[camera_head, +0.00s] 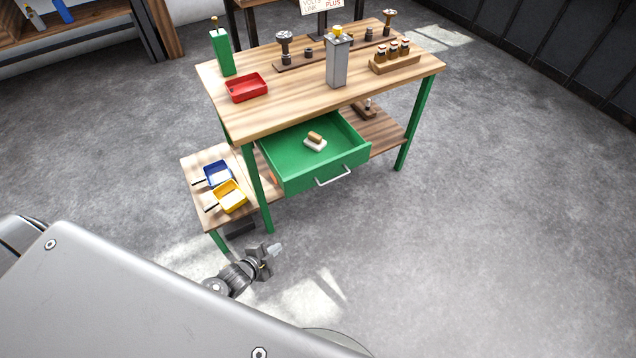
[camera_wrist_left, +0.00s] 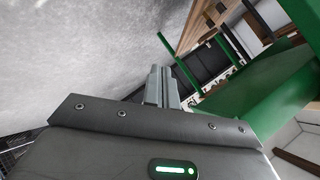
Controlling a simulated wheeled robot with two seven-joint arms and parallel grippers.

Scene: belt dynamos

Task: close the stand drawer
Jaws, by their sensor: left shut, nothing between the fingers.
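The stand drawer (camera_head: 313,153) is green and pulled out from under the wooden top of the stand (camera_head: 333,62). Its front carries a pale bar handle (camera_head: 333,176). A small white block with a tan piece on it (camera_head: 315,141) lies inside the drawer. My left gripper (camera_head: 275,250) is low in front of the stand, below and left of the drawer front, apart from the handle. In the left wrist view its fingers (camera_wrist_left: 162,86) are together and empty, with green stand parts (camera_wrist_left: 255,95) to their right. My right gripper does not show.
A low side shelf (camera_head: 205,165) left of the drawer holds a blue tray (camera_head: 217,175) and a yellow tray (camera_head: 229,197). The floor right of the stand is clear.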

